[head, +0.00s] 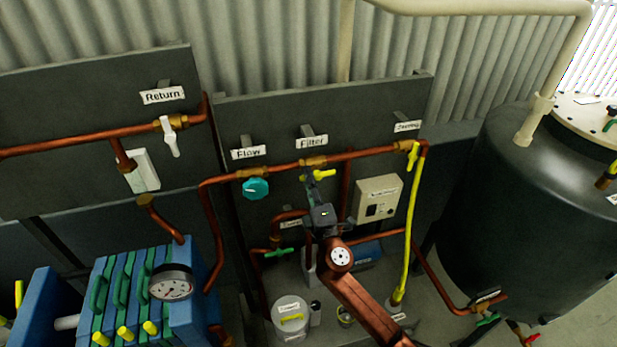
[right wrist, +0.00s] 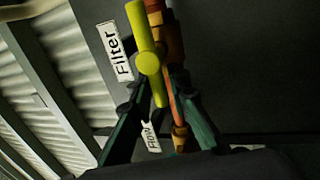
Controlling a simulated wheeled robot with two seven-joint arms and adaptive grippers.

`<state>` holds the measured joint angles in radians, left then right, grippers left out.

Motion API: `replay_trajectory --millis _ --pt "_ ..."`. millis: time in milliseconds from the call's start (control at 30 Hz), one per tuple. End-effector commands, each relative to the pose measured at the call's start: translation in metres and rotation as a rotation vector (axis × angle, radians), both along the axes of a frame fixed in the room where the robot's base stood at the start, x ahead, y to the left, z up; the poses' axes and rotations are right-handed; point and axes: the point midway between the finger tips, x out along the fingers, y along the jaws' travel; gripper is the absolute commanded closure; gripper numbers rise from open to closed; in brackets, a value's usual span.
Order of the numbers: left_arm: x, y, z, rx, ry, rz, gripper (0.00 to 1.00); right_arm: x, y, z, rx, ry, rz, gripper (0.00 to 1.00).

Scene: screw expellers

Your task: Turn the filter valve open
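The filter valve has a yellow bar handle (head: 324,174) on the copper pipe, under the "Filter" label (head: 312,143). In the right wrist view the handle (right wrist: 148,62) is a bar with a round hub, running nearly along the pipe in that picture. My right gripper (head: 310,181) is at the valve, its fingers spread. In the right wrist view the fingertips (right wrist: 157,82) stand either side of the handle's lower end, with a gap visible; contact cannot be told. The gripper partly hides the valve in the head view. My left gripper is not in view.
A teal flow knob (head: 255,188) is left of the valve and a beige control box (head: 377,199) is right. A yellow hose (head: 412,230) hangs further right. A dark tank (head: 540,190) stands at right; a blue-green filter press (head: 125,290) with a gauge stands at lower left.

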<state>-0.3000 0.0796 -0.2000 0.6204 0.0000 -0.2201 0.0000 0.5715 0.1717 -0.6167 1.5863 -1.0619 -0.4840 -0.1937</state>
Motion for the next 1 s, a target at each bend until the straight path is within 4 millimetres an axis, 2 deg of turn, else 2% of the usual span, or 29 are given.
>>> replay_trajectory --millis 167,433,533,667,1000 --pt "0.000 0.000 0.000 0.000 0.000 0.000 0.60 0.000 -0.001 0.001 0.003 0.000 -0.001 0.71" --pt "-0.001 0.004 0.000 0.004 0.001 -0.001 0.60 0.000 -0.002 0.001 0.003 0.000 -0.002 0.71" --pt "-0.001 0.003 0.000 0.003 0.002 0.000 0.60 -0.006 -0.004 -0.002 0.004 0.001 -0.002 0.71" --pt "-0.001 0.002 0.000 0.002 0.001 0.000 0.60 -0.025 -0.010 -0.007 0.004 0.002 -0.002 0.71" --pt "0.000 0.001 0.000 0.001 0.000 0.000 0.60 -0.087 -0.031 -0.025 0.004 0.001 -0.002 0.71"
